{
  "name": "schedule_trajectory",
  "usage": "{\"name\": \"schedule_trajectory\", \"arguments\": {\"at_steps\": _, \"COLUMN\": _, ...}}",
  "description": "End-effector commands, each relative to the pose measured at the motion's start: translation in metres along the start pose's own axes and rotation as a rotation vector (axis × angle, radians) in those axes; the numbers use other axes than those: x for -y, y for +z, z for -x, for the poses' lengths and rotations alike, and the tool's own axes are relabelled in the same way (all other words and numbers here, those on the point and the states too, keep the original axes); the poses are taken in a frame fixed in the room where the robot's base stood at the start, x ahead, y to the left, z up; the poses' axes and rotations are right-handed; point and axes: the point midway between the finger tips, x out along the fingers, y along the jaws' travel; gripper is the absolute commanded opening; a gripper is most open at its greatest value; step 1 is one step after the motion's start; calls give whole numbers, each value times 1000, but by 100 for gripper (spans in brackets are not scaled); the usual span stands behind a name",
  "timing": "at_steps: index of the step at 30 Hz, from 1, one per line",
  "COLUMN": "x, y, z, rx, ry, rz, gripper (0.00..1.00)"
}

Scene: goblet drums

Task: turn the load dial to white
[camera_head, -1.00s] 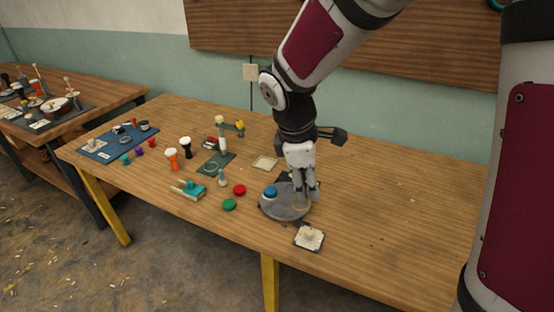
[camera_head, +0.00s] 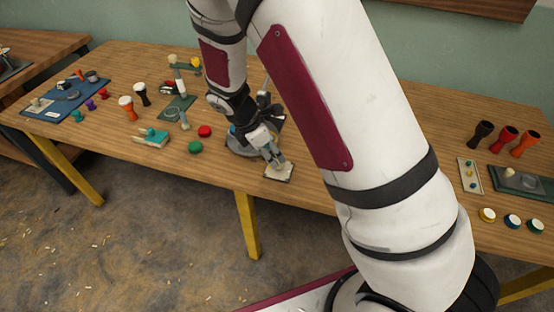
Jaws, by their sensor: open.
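The load dial appears to be the small pale square plate with a knob (camera_head: 284,176) at the table's front edge. Its colour marks are too small to read, and so is its pointer. My gripper (camera_head: 275,160) is open and points down at the knob from the upper left. Its fingertips are at or just above the knob and partly hide it. I cannot tell whether they touch it.
A round grey base (camera_head: 238,146) stands just behind my gripper, mostly hidden. Several drums and coloured pucks stand farther off. My arm covers the table's middle.

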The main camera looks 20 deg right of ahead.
Motion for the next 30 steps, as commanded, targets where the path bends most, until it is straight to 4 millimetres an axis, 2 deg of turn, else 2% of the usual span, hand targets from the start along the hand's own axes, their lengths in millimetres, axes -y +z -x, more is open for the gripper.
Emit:
{"name": "schedule_trajectory", "arguments": {"at_steps": 3, "x": 1, "y": 0, "z": -23, "rx": 1, "ry": -3, "rz": 0, "gripper": 44}}
{"name": "schedule_trajectory", "arguments": {"at_steps": 9, "x": 0, "y": 0, "z": -47, "rx": 0, "ry": -1, "rz": 0, "gripper": 44}}
{"name": "schedule_trajectory", "arguments": {"at_steps": 14, "x": 0, "y": 0, "z": -54, "rx": 0, "ry": 0, "rz": -1, "gripper": 44}}
{"name": "schedule_trajectory", "arguments": {"at_steps": 22, "x": 0, "y": 0, "z": -55, "rx": -1, "ry": 0, "rz": -1, "gripper": 44}}
{"name": "schedule_trajectory", "arguments": {"at_steps": 28, "x": 0, "y": 0, "z": -55, "rx": -1, "ry": 0, "rz": -1, "gripper": 0}}
{"name": "schedule_trajectory", "arguments": {"at_steps": 30, "x": 0, "y": 0, "z": -55, "rx": -1, "ry": 0, "rz": -1, "gripper": 0}}
